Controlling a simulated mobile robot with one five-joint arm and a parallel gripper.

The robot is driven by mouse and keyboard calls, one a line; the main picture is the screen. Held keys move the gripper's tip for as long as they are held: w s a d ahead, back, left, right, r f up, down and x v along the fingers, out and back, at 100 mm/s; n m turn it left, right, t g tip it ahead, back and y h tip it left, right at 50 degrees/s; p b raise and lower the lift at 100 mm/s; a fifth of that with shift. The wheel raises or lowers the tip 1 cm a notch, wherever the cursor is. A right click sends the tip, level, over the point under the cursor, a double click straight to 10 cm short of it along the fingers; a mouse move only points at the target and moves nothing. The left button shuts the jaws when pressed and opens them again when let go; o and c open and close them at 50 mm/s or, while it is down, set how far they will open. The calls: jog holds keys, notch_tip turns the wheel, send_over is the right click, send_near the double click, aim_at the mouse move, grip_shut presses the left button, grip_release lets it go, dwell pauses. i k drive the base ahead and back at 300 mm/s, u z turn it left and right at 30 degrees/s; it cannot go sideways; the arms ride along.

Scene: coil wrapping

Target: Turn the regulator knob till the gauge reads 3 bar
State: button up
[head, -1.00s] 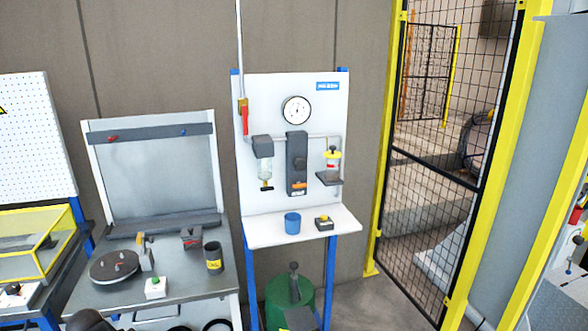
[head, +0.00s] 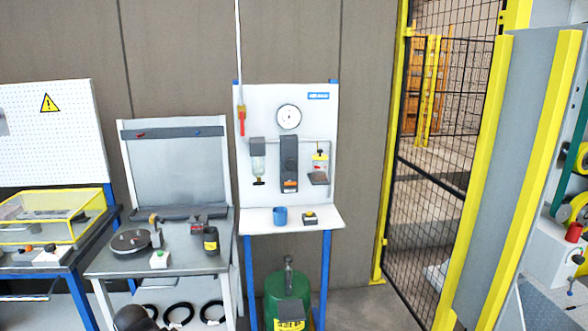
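The regulator is a dark upright block (head: 289,164) on a white wall panel (head: 262,107), with a small dark round knob (head: 290,165) on its front that is hard to make out. The round white gauge (head: 289,117) hangs just above it; its needle is too small to read. My gripper is not clearly visible in the head view. Nothing is seen touching the knob or the regulator.
Below, a shelf (head: 262,223) holds a blue cup (head: 280,215) and a button box (head: 309,218). A green tank (head: 286,290) stands underneath. A mesh fence (head: 440,200) is right.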

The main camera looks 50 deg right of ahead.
aim_at(290, 164)
jog(key=z, duration=0.3)
jog(key=i, duration=1)
jog(key=u, duration=0.05)
